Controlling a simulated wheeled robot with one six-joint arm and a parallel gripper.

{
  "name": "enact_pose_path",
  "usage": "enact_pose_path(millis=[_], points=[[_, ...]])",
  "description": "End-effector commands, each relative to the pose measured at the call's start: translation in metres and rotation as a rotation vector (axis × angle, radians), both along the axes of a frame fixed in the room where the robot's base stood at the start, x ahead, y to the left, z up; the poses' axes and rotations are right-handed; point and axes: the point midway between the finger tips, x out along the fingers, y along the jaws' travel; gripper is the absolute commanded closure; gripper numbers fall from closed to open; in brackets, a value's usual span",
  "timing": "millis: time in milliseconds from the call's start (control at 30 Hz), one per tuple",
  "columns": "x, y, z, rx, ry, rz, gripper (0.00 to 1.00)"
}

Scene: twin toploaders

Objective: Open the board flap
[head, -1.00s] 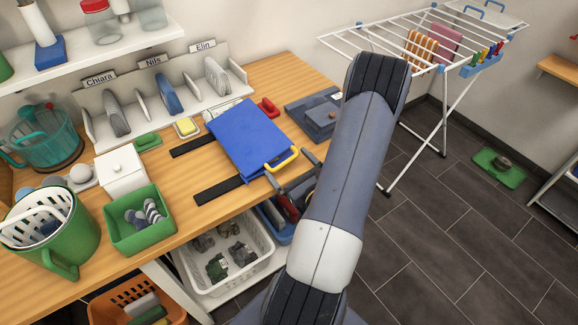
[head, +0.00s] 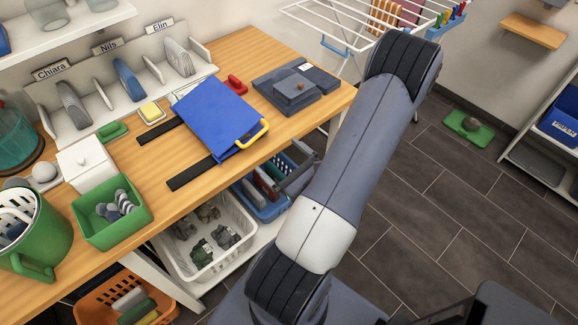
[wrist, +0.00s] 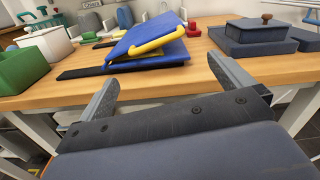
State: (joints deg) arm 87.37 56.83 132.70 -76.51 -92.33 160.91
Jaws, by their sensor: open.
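The blue board flap (head: 218,110) lies on the wooden worktop over two black strips. Its yellow handle (head: 253,137) is at the near right edge. In the wrist view the flap (wrist: 165,48) looks slightly tilted, with a thin gap under its near edge, and the handle (wrist: 155,45) runs along that edge. My gripper (wrist: 165,92) is open and empty, its two grey fingers spread in front of the worktop's edge. The handle is ahead of the fingers and apart from them. In the head view my arm hides part of the gripper.
A dark grey box (head: 296,86) stands right of the flap. A named sorting rack (head: 125,85) stands behind. A green bin (head: 112,212) and white box (head: 86,167) stand left. A white basket (head: 205,240) is below the worktop.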

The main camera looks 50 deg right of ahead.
Motion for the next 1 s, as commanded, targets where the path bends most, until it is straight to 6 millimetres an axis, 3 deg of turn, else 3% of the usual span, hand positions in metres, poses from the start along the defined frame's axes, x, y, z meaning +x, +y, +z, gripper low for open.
enact_pose_path(millis=[300, 1000], points=[[-0.024, 0.004, 0.0, -0.001, 0.001, -0.002, 0.0], [-0.026, 0.005, 0.0, -0.001, 0.0, 0.0, 0.0]])
